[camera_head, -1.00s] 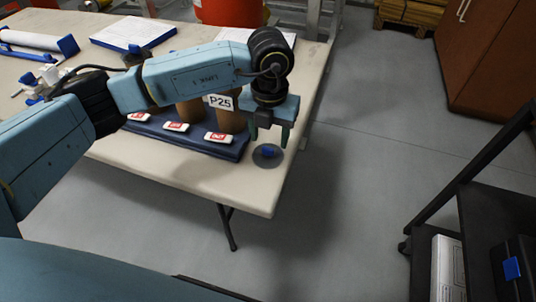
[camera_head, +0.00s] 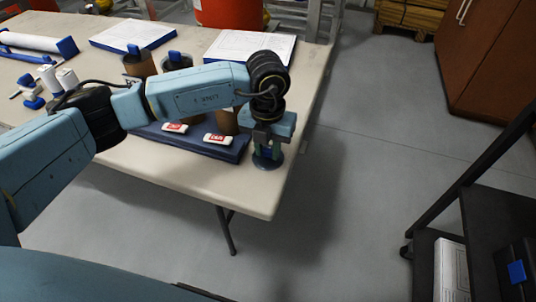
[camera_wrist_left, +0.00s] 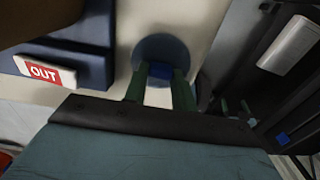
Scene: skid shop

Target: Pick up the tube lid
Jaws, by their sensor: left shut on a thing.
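The tube lid (camera_head: 268,163) is a dark disc with a blue knob, lying on the table near its front right corner. In the left wrist view the lid (camera_wrist_left: 149,50) shows beyond my fingers, with its blue knob between the fingertips. My left gripper (camera_head: 268,153) points down over the lid and is shut on its knob; the left wrist view shows the two green fingers (camera_wrist_left: 160,82) on either side of it. The lid appears to rest on the table top. My right gripper is not in view.
A dark blue tray (camera_head: 190,145) with tubes and red-and-white "OUT" labels (camera_wrist_left: 44,71) stands just left of the lid. White-topped boards (camera_head: 133,33) lie farther back. The table edge (camera_head: 285,185) is close on the right. A black cart (camera_head: 490,225) stands at the right.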

